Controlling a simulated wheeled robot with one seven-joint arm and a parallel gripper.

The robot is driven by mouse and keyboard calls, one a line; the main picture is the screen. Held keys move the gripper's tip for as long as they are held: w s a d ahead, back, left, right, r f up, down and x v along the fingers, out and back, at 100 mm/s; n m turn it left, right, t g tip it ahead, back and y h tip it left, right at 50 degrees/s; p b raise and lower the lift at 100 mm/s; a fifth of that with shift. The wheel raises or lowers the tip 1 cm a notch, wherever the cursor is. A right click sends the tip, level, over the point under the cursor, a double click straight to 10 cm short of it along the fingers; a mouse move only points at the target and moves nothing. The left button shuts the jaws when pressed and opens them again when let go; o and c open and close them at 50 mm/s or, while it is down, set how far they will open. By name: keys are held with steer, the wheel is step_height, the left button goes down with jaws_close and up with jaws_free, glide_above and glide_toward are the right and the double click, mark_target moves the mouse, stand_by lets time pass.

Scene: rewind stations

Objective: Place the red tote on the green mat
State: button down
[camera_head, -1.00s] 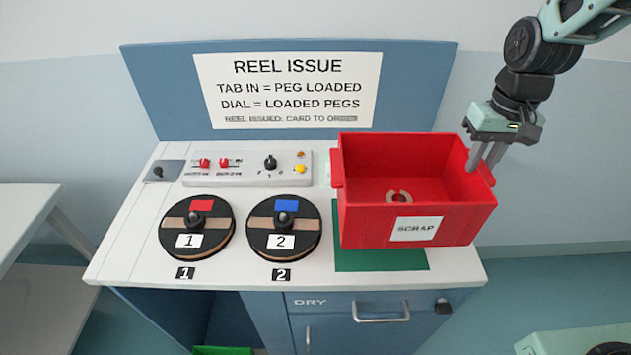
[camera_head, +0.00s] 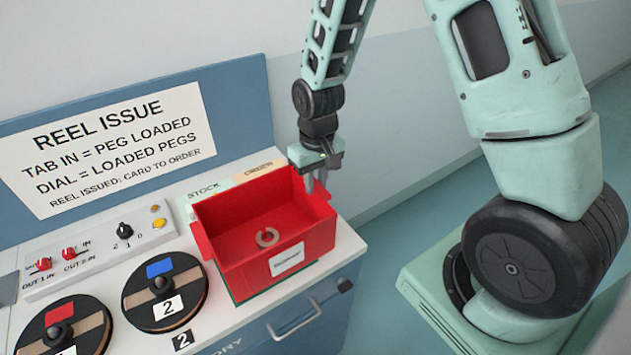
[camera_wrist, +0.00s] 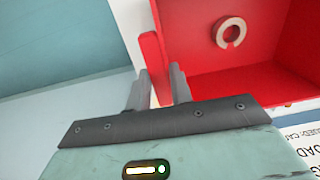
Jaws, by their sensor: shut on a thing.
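The red tote (camera_head: 317,241) is over the green mat at the right end of the counter, upright. It has a pale label on its front and a small C-shaped ring (camera_head: 267,237) inside. Only a thin strip of the green mat (camera_head: 227,288) shows at the tote's lower left edge. I cannot tell whether the tote's base touches the mat. My gripper (camera_head: 316,184) is at the tote's right end wall. In the wrist view its fingers (camera_wrist: 160,85) are shut on the tote's red end tab (camera_wrist: 152,58), and the ring shows inside.
Two reels, numbered 1 (camera_head: 62,330) and 2 (camera_head: 165,292), lie left of the tote. A switch panel (camera_head: 100,249) is behind them. The REEL ISSUE sign board (camera_head: 235,110) stands at the back. STOCK and ORDER strips are behind the tote. A drawer handle (camera_head: 294,320) sticks out in front.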

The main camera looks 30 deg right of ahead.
steer(key=shift+f, duration=0.5)
steer(key=c, duration=1.3)
jaws_free()
steer(key=shift+o, duration=0.2)
